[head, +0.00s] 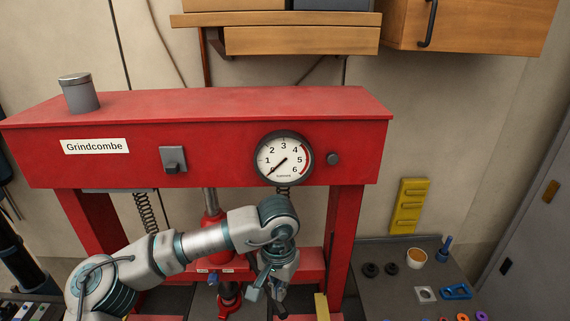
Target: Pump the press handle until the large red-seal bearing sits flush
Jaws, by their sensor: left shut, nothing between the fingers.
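The red press (200,140) stands in the middle of the head view, with a round gauge (284,158) on its crossbeam. The gauge needle points low and left, near 0. The red press cylinder (212,232) hangs between the posts behind my left arm. My left gripper (268,294) points down in front of the press, near the right post, its fingers shut and empty. I cannot clearly make out the pump handle near the gripper. The large red-seal bearing cannot be made out; the pressing area is partly hidden by my arm. My right gripper is not in view.
A grey canister (80,95) stands on the crossbeam. Wooden cabinets (470,25) hang above.

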